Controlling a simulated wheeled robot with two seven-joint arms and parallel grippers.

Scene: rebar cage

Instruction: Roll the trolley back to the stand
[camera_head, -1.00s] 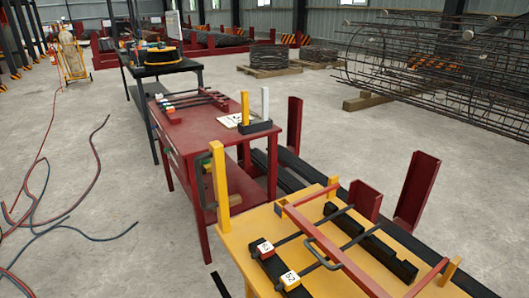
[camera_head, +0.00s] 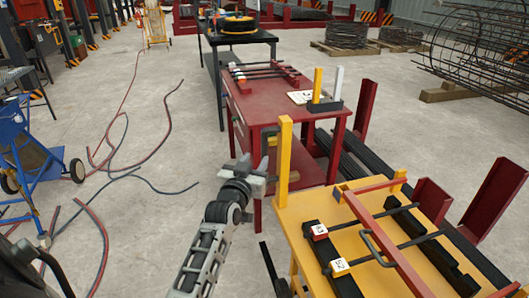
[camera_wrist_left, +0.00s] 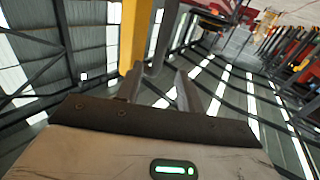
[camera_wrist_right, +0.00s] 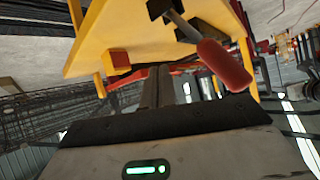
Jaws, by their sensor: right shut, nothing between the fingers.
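A blue wheeled trolley (camera_head: 35,165) stands at the far left. My right gripper (camera_wrist_right: 158,85) is shut and empty beneath the yellow table; a red grip (camera_wrist_right: 222,65) hangs near it.
A red table (camera_head: 265,105) with bars stands behind the yellow one, and a black table (camera_head: 240,38) beyond. Hoses (camera_head: 115,165) lie across the left floor. A yellow bottle trolley (camera_head: 155,25) is at the back. Rebar cages (camera_head: 485,50) stand at right.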

